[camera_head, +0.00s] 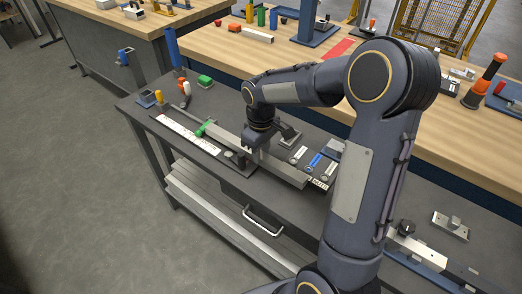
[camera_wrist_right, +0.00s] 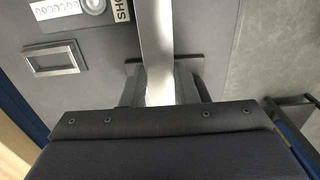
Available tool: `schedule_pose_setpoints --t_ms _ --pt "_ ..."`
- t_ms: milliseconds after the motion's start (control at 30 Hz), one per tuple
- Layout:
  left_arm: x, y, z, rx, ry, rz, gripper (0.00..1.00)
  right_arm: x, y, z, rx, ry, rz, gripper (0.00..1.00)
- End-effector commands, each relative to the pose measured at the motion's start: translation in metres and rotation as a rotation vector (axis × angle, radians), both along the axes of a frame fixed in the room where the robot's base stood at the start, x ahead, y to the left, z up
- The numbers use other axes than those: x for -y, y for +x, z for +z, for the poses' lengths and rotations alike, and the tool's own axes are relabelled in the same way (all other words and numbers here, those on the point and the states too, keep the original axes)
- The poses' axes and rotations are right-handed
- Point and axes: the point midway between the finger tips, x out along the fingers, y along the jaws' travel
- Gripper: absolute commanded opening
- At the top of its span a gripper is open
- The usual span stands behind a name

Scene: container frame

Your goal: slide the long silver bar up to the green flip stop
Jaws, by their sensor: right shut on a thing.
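The long silver bar (camera_head: 285,171) lies along the dark bench, running from upper left to lower right. The green flip stop (camera_head: 204,128) is to the left of my right gripper, near the white scale strip. My right gripper (camera_head: 254,150) points down and is shut on the silver bar partway along it. In the right wrist view the bar (camera_wrist_right: 155,35) passes between the two fingers (camera_wrist_right: 160,88). The gripper hides part of the bar, and I cannot tell how wide the space is between the bar's end and the green stop. My left gripper is not in view.
A white scale strip (camera_head: 188,134) lies along the front of the bench. A panel with buttons (camera_head: 316,161) is right of the gripper. A wooden workbench (camera_head: 215,42) stands behind.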

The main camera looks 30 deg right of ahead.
Motion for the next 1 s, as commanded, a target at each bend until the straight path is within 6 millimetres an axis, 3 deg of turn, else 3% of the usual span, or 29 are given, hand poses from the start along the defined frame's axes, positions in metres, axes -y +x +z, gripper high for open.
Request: schedule_pose_setpoints --t_ms 1000 --pt "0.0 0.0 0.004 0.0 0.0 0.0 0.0 -0.004 0.01 0.001 0.001 0.0 0.001 0.0"
